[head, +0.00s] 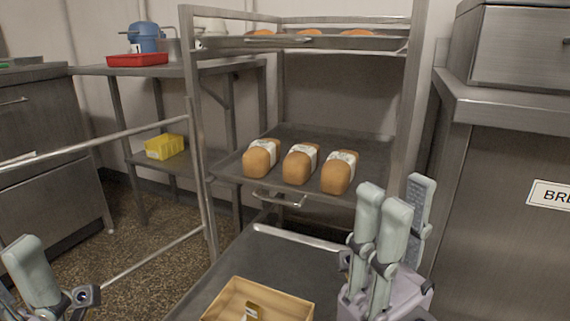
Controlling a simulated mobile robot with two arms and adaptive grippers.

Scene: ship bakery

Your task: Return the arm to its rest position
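My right gripper (402,193) is at the lower right of the head view, fingers pointing up. Its fingers stand apart with nothing visible between them. It is in front of the rack's right post and right of the loaves. My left gripper (32,270) shows only in part at the lower left corner, cut off by the picture edge. Its opening cannot be made out. Three wrapped bread loaves, left (261,158), middle (299,164) and right (339,172), sit in a row on the rack's dark tray (310,137), apart from both grippers.
An upper tray (300,43) holds more bread. A wooden box (258,287) stands on the dark surface (290,253) in front. A metal counter (500,110) is close on the right. A side table (165,70) with a red tray (138,60) stands at back left.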

